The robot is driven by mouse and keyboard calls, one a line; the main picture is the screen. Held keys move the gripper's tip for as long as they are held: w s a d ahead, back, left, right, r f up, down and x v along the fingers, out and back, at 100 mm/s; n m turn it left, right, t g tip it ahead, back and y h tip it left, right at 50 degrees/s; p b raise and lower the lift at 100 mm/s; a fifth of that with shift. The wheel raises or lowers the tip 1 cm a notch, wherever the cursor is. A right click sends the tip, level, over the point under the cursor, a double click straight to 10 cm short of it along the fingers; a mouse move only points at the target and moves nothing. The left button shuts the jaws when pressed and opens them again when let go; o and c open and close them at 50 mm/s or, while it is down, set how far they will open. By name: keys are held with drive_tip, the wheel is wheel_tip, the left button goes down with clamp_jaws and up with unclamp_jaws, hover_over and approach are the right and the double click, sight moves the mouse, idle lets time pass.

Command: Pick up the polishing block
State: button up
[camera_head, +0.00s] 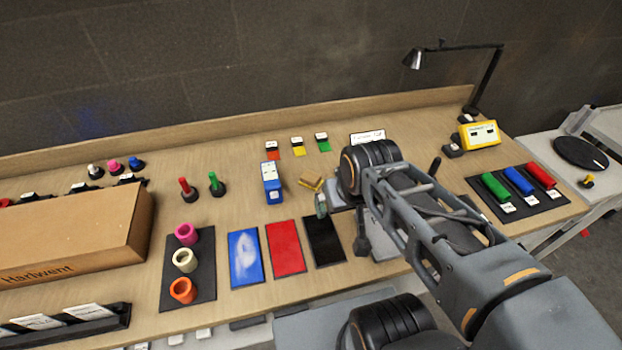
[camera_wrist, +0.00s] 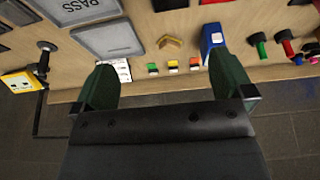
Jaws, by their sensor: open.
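My gripper (camera_wrist: 164,78) is open and empty in the wrist view, its two dark green fingers wide apart above the bench. An angled tan piece (camera_wrist: 170,42) lies on the bench, seen through the gap between the fingers; it also shows in the head view (camera_head: 311,184), left of my wrist. A blue block with a white label (camera_wrist: 212,38) stands beside it, also in the head view (camera_head: 271,183). I cannot tell for sure which of these is the polishing block. In the head view my arm hides much of the gripper and the bench beneath it.
Small red, yellow (camera_head: 297,146) and green pieces lie near the back. Blue, red (camera_head: 285,248) and black panels lie in front. A cardboard box (camera_head: 75,235) stands left; a yellow device (camera_head: 479,134) and desk lamp (camera_head: 413,60) stand right. The wall closes off the back.

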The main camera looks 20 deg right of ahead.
drive_tip(key=n+g+h+b, duration=0.1)
drive_tip(key=n+g+b, duration=0.3)
drive_tip(key=n, duration=2.3)
approach(311, 176)
drive_tip(key=shift+t, duration=0.4)
wheel_tip(311, 176, down, 5)
drive_tip(key=shift+f+b, duration=0.15)
drive_tip(key=shift+b, duration=0.35)
drive_tip(key=shift+w+d+f+p, duration=0.1)
drive_tip(key=shift+d+f+p, duration=0.1)
drive_tip(key=shift+f, duration=1.1)
drive_tip(key=shift+w+d+f+p, duration=0.1)
drive_tip(key=shift+d+f, duration=0.1)
drive_tip(key=shift+f, duration=1.1)
